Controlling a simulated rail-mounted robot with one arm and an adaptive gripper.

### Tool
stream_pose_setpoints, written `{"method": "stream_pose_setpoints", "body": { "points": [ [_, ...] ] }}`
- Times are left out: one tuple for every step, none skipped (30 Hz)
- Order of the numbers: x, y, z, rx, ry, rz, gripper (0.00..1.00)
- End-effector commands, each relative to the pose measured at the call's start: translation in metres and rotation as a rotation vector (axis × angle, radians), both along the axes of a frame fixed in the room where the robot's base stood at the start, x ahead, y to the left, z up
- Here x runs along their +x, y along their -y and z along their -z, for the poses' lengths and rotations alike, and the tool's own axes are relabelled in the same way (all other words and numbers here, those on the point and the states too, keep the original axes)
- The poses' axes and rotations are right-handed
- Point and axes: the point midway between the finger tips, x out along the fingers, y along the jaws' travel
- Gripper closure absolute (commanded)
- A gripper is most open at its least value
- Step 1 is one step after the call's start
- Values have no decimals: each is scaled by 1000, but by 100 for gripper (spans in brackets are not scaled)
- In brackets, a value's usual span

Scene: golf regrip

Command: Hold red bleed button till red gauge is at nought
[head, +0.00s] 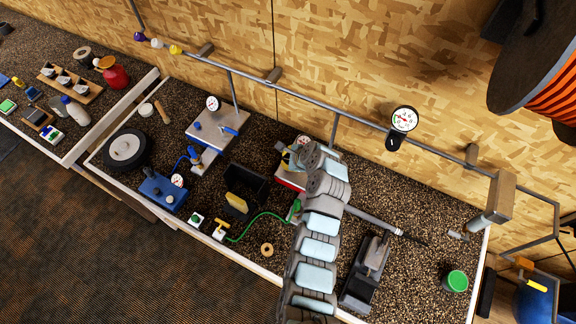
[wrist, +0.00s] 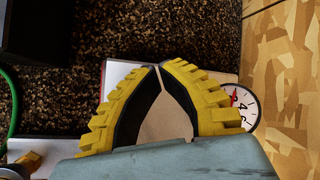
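The red-edged unit (head: 290,181) stands on the dark speckled bench, mostly hidden by my arm in the head view. Its pale top (wrist: 118,74) lies beneath my gripper in the wrist view. A round white gauge (wrist: 244,106) with a red needle is partly covered by my right finger; I cannot tell its reading. It also shows small in the head view (head: 302,140). My gripper (wrist: 160,67) has its yellow-ribbed fingers together at the tips, with nothing seen held. The red bleed button is not visible, so I cannot tell whether the gripper touches it.
A black open box (head: 246,188) stands left of the unit. A green hose (head: 262,217) runs along the front. A blue unit (head: 160,190) with a gauge is further left. A rail with a large gauge (head: 404,119) spans the back near the wooden wall.

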Motion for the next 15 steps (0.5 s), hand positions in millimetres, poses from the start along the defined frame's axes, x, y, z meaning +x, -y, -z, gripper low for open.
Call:
{"method": "stream_pose_setpoints", "body": {
  "points": [
    [0, 0, 2, 0, -1, 0, 100],
    [0, 0, 3, 0, -1, 0, 100],
    [0, 0, 4, 0, -1, 0, 100],
    [0, 0, 5, 0, -1, 0, 100],
    [0, 0, 6, 0, -1, 0, 100],
    [0, 0, 6, 0, -1, 0, 100],
    [0, 0, 6, 0, -1, 0, 100],
    [0, 0, 6, 0, 0, 0, 100],
    [0, 0, 6, 0, 0, 0, 100],
    [0, 0, 6, 0, 0, 0, 100],
    [0, 0, 6, 0, 0, 0, 100],
    [0, 0, 6, 0, 0, 0, 100],
    [0, 0, 6, 0, 0, 0, 100],
    [0, 0, 6, 0, 0, 0, 100],
    [0, 0, 6, 0, 0, 0, 100]
  ]
}}
